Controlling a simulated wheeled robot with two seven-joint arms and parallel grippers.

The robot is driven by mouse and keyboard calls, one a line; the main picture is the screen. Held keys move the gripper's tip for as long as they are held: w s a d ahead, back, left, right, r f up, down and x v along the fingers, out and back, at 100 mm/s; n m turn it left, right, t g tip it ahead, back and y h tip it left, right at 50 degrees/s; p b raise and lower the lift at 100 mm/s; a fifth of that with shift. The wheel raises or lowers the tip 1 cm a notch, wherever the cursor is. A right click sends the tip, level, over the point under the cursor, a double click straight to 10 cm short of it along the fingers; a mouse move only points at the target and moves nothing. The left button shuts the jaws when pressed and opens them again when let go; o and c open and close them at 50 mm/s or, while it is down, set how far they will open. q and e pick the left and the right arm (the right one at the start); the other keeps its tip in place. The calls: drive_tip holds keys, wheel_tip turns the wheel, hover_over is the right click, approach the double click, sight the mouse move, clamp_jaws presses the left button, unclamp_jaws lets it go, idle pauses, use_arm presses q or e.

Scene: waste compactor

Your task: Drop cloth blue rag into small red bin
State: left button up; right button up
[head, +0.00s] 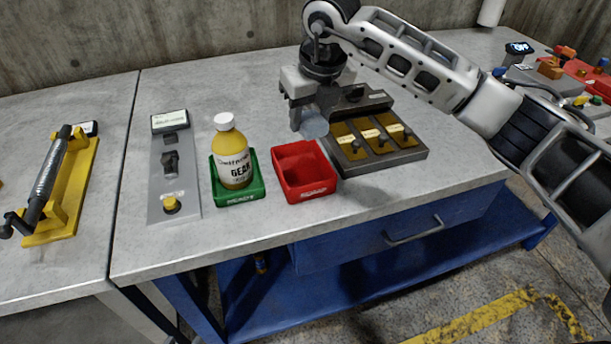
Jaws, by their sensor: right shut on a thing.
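The small red bin (304,188) stands on the grey workbench near its front edge, right of a green bin. My right gripper (309,112) points down above the bench, just behind the red bin. A small pale blue-grey piece (314,128), which looks like the blue rag, shows at its fingertips, and the gripper is shut on it. The rag appears behind the red bin's back rim, beside the tray with yellow plates; its exact height above the bench cannot be told. My left gripper is not in view.
The green bin (256,191) holds a yellow bottle (232,155) with a white cap. A grey tray with yellow plates (371,139) lies to the right. A grey switch panel (172,170) and a yellow-based lever (60,190) are at left. The bench's rear left is clear.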

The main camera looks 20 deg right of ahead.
wheel_tip(320, 180, down, 2)
drive_tip(key=shift+f+b, duration=0.2)
drive_tip(key=shift+b, duration=0.25)
use_arm(q)
drive_tip(key=shift+s+d+f, duration=0.1)
drive_tip(key=shift+s+f, duration=0.2)
use_arm(e)
drive_tip(key=o, duration=1)
drive_tip(key=shift+c, duration=0.2)
use_arm(q)
drive_tip(key=shift+w, duration=0.1)
use_arm(e)
drive_tip(key=shift+r, duration=0.15)
drive_tip(key=shift+s+r, duration=0.1)
drive_tip(key=shift+r, duration=0.25)
use_arm(q)
drive_tip(key=shift+w+d+f+b, duration=0.1)
drive_tip(key=shift+d+f+b, duration=0.15)
drive_tip(key=shift+b, duration=0.45)
use_arm(e)
drive_tip(key=v, duration=1.5)
